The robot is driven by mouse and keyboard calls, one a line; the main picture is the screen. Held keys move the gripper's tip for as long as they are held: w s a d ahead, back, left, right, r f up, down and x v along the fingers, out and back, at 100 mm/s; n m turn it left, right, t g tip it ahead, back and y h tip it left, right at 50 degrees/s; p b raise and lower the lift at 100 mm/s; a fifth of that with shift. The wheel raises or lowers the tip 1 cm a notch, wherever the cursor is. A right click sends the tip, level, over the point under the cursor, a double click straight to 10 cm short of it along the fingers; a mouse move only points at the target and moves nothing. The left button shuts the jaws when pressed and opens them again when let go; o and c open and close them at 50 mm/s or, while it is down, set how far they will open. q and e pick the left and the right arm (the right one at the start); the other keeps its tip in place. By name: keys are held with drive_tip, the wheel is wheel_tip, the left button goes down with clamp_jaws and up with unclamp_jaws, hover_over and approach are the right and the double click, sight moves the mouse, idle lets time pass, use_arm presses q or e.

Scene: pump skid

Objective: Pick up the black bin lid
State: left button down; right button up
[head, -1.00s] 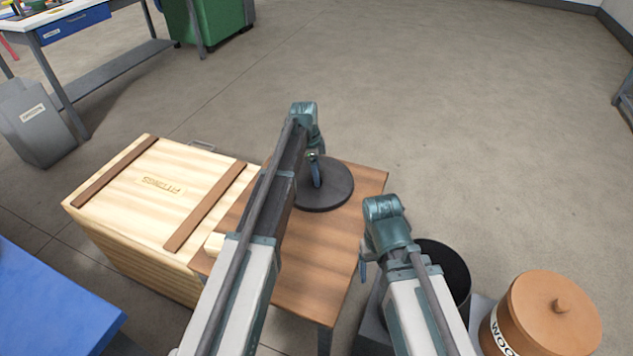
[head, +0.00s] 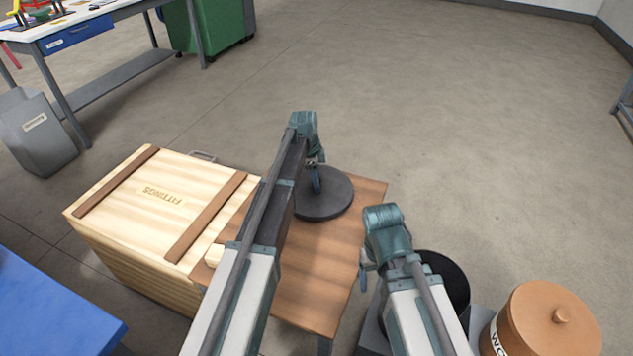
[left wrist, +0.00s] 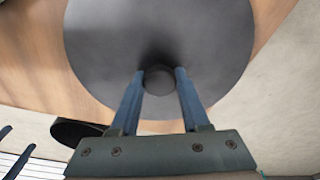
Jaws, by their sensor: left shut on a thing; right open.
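The black bin lid (head: 325,200) is a round dark disc on the small wooden table (head: 310,290). In the left wrist view the lid (left wrist: 110,40) fills the upper middle, with a round knob (left wrist: 158,79) at its centre. My left gripper (head: 316,188) is over the lid, its blue fingers on either side of the knob; in the left wrist view the fingers (left wrist: 158,82) are shut on it. I cannot tell whether the lid touches the tabletop. My right gripper (head: 365,275) is open, left of the open black bin (head: 455,285). My left arm hides part of the table.
A wooden crate (head: 150,205) marked FITTINGS stands left of the table. A terracotta pot with a knobbed lid (head: 550,325) is at the right front. A blue surface (head: 50,310) is at the lower left. The floor beyond the table is clear.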

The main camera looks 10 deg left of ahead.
use_arm(q)
wheel_tip(320, 180, up, 9)
drive_tip(key=p, duration=0.8)
drive_tip(key=shift+f, duration=0.1)
